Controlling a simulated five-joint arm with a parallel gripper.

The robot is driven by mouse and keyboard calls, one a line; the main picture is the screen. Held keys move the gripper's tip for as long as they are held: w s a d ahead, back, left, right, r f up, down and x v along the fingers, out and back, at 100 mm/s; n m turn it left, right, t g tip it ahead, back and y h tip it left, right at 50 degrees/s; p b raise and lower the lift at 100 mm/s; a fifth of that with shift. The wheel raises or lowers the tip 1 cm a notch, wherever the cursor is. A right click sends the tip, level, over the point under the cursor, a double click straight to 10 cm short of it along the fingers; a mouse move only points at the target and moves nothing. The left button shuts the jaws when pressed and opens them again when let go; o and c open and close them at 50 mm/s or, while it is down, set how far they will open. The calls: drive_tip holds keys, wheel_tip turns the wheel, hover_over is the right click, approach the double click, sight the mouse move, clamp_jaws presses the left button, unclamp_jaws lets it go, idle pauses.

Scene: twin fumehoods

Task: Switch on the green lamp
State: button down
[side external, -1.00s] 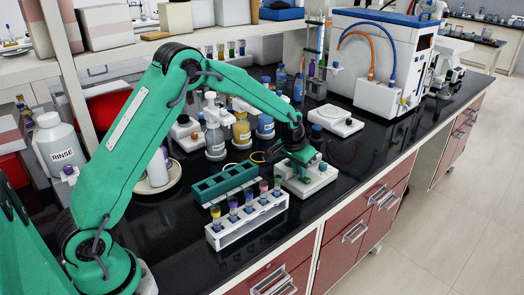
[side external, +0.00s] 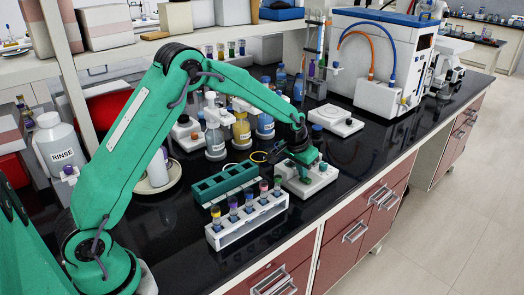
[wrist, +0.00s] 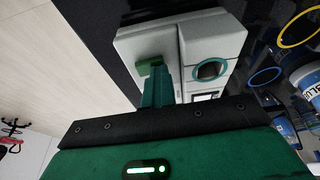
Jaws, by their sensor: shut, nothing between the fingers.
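A white box (side external: 322,183) stands near the front edge of the black bench, in the middle of the side view. In the wrist view the white box (wrist: 226,38) shows a green block-like part (wrist: 151,68) and a round dark opening with a teal ring (wrist: 210,70). I cannot tell which part is the green lamp or whether it is lit. My gripper (side external: 304,176) points down over the box. In the wrist view my gripper (wrist: 158,78) is shut and empty, its fingers beside the green part and overlapping it. I cannot tell whether they touch.
A white rack (side external: 248,232) with several capped tubes and an empty green rack (side external: 222,184) stand left of the box. Labelled bottles (side external: 241,132) stand behind. A white round-topped device (side external: 335,121) is farther back. Bare bench lies to the right.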

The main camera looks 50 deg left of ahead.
sight(299, 179)
drive_tip(key=shift+s+d+r, duration=0.1)
drive_tip(key=shift+s+r, duration=0.05)
drive_tip(key=shift+s, duration=0.1)
drive_tip(key=r, duration=0.2)
drive_tip(key=a+r, duration=0.1)
drive_tip(key=shift+w+r, duration=0.2)
drive_tip(key=shift+r, duration=0.15)
wheel_tip(299, 179, up, 9)
drive_tip(key=s+a, duration=0.2)
drive_tip(key=shift+s+a, duration=0.4)
drive_tip(key=shift+r, duration=0.15)
